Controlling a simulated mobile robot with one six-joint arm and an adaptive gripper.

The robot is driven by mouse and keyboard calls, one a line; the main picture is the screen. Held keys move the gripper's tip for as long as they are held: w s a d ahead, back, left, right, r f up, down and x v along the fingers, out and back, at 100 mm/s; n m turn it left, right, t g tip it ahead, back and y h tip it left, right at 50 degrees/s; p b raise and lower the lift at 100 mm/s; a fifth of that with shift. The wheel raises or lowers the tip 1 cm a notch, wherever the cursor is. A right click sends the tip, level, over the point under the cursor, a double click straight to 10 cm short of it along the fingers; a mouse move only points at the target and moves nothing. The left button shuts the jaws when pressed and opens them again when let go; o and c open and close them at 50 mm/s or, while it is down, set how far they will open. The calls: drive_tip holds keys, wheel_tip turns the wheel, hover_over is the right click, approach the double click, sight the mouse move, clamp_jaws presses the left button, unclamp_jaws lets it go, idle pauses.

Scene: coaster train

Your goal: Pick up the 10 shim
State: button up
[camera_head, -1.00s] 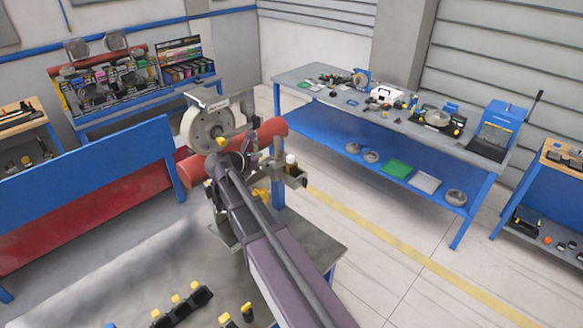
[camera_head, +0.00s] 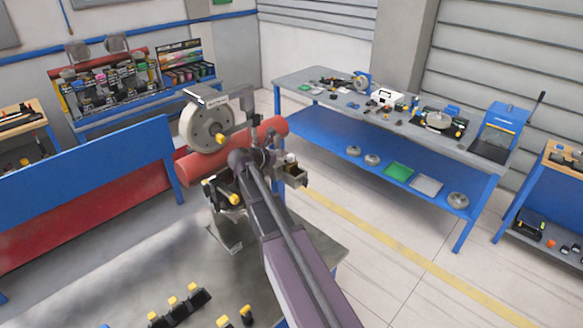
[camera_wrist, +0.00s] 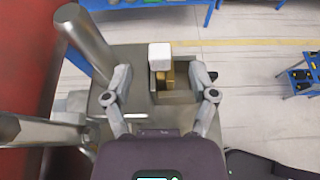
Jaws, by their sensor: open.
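I cannot make out any mark that identifies the 10 shim. In the wrist view a white-topped block (camera_wrist: 159,52) stands over a small open metal box (camera_wrist: 181,97), with brass-coloured pieces (camera_wrist: 166,77) just below it. My gripper (camera_wrist: 160,72) is open, with its two fingers apart on either side of the box opening and nothing seen held between them. In the head view the small box (camera_head: 294,177) sits beside the grey machine, with the white top (camera_head: 291,157) above it. My gripper's fingers are hard to see there.
A grey wheel machine (camera_head: 208,125) and a red cylinder (camera_head: 200,165) stand close to my arm. In the wrist view a metal cylinder (camera_wrist: 84,42) is left of my fingers. Black holders with yellow knobs (camera_head: 180,308) lie on the near table. A blue-legged bench (camera_head: 330,122) stands beyond open floor.

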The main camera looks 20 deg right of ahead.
sight(291, 154)
drive_tip(key=shift+d, duration=0.1)
drive_tip(key=b+x, duration=0.1)
drive_tip(key=x, duration=0.1)
drive_tip(key=b+x, duration=0.1)
drive_tip(key=x, duration=0.1)
drive_tip(key=shift+f, duration=0.3)
drive_tip(key=shift+w+d+f, duration=0.1)
drive_tip(key=shift+w+d, duration=0.1)
drive_tip(key=shift+d, duration=0.15)
clamp_jaws()
